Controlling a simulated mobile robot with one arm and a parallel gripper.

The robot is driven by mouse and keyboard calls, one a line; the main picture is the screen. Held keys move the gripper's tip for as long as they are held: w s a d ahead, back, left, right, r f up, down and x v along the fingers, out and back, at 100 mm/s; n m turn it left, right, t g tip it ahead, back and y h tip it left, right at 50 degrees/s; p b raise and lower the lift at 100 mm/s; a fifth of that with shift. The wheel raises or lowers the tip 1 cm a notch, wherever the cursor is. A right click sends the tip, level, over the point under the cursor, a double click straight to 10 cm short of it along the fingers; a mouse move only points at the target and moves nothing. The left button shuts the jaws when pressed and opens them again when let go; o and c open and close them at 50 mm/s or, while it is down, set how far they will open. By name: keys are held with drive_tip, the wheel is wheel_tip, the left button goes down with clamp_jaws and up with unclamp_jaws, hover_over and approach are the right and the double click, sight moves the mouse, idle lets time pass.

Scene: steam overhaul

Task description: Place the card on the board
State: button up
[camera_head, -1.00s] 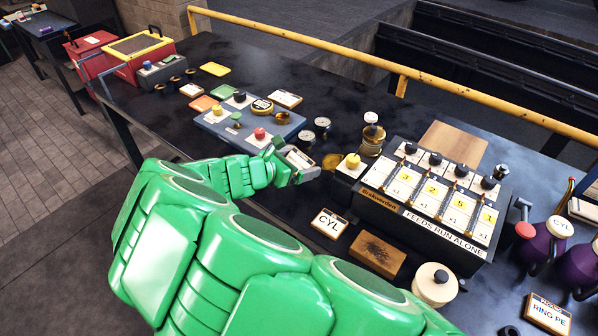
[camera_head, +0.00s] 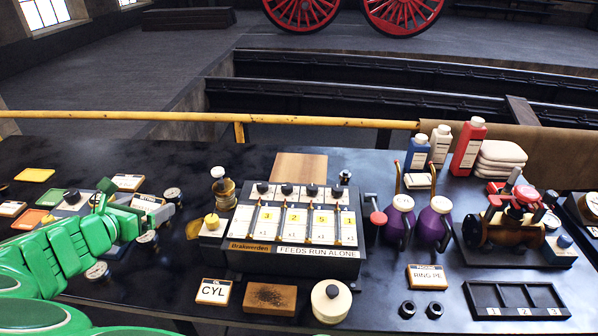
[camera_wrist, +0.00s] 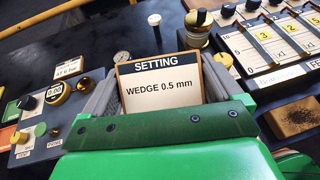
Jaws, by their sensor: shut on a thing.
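My gripper (camera_head: 141,211) is shut on a white card (camera_head: 151,203) at the left of the head view. In the wrist view the card (camera_wrist: 160,84) stands between the two grey fingers (camera_wrist: 162,98). It has a dark header reading SETTING and the text WEDGE 0.5 mm, with a thin wooden rim. Its lower edge is hidden by the gripper. A dark tray (camera_head: 477,313) with slots numbered 1, 2 and 3 lies at the front right, far from my gripper. I cannot tell whether this is the board. Cards reading CYL (camera_head: 213,291) and RING PE (camera_head: 427,277) lie on the table.
The feed box (camera_head: 292,263) with levers stands mid-table, right of my gripper. Purple oil cans (camera_head: 434,227) and a red-wheeled valve device (camera_head: 510,220) stand farther right. A wooden block (camera_head: 269,299) and a round pot (camera_head: 331,301) sit in front. A yellow rail (camera_head: 330,122) runs behind.

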drive_tip(key=w+d+f+n+y, duration=0.1)
drive_tip(key=w+d+n+y, duration=0.25)
drive_tip(key=w, duration=0.95)
drive_tip(key=w+d+n+y, duration=0.25)
drive_tip(key=w+d, duration=0.25)
drive_tip(key=w, duration=0.8)
drive_tip(key=w+d+r+n+g+y, duration=0.1)
drive_tip(key=w+d+n+g+y, duration=0.2)
drive_tip(key=d, duration=0.8)
drive_tip(key=w+d+n+g+y, duration=0.1)
drive_tip(key=w+d+n+y, duration=0.3)
drive_tip(key=d, duration=0.7)
drive_tip(key=m+h, duration=0.1)
drive_tip(key=m, duration=0.1)
hover_over(291, 165)
drive_tip(key=shift+d+f, duration=0.1)
drive_tip(key=shift+f, duration=7.35)
drive_tip(key=shift+w+f, duration=0.1)
drive_tip(key=shift+f, duration=1.4)
